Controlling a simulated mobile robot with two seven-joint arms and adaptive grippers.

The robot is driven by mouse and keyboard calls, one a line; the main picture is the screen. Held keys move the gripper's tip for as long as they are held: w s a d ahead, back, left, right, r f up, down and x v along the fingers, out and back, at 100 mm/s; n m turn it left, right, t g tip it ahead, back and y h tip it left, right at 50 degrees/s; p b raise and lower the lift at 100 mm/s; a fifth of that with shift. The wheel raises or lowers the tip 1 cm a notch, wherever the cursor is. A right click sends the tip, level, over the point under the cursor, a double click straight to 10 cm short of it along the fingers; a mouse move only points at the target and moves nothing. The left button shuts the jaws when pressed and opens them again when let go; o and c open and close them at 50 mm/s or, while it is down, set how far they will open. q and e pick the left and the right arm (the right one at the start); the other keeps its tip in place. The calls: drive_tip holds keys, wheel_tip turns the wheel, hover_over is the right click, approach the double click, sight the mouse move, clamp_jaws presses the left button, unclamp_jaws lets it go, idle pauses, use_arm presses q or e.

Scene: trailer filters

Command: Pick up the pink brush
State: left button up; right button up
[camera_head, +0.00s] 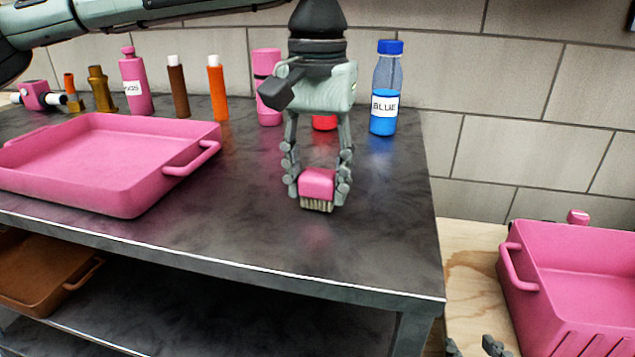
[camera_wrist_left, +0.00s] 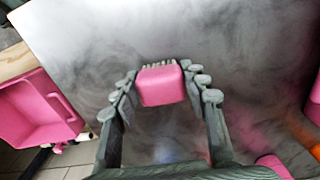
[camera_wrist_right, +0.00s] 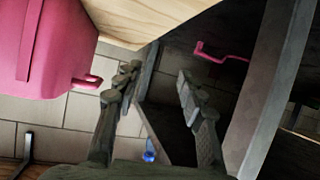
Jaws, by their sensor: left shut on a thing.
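The pink brush (camera_head: 317,183) has a pink block body and pale bristles pointing down. My left gripper (camera_head: 318,192) is shut on its sides, above the dark table (camera_head: 250,225). Whether the bristles touch the tabletop is not clear. In the left wrist view the brush (camera_wrist_left: 160,86) sits between the fingertips, with its bristles at the far side. My right gripper (camera_wrist_right: 160,84) is open and empty, low beside the table's right end. Only its fingertips show at the bottom of the head view (camera_head: 472,347).
A pink tray (camera_head: 100,160) lies on the table's left. Several bottles and tubes line the back, including a blue-capped bottle (camera_head: 385,88). A pink bin (camera_head: 580,270) stands on a wooden surface (camera_head: 470,265) at right. A brown tray (camera_head: 40,275) is on the lower shelf.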

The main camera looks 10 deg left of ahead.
sight(318, 175)
use_arm(q)
wheel_tip(318, 175, up, 4)
drive_tip(key=shift+r, duration=0.1)
use_arm(e)
drive_tip(key=shift+s+d+f+g+h, duration=0.35)
drive_tip(key=shift+d+f+g, duration=0.15)
drive_tip(key=shift+d+f, duration=0.3)
drive_tip(key=shift+a+r, duration=0.1)
drive_tip(key=shift+a, duration=0.1)
use_arm(q)
drive_tip(key=s+a+r, duration=0.2)
drive_tip(key=s+r, duration=0.4)
drive_tip(key=s, duration=0.5)
drive_tip(key=shift+s+a+r, duration=0.15)
drive_tip(key=shift+s+a, duration=0.05)
drive_tip(key=shift+a, duration=0.2)
use_arm(e)
drive_tip(key=shift+c, duration=0.7)
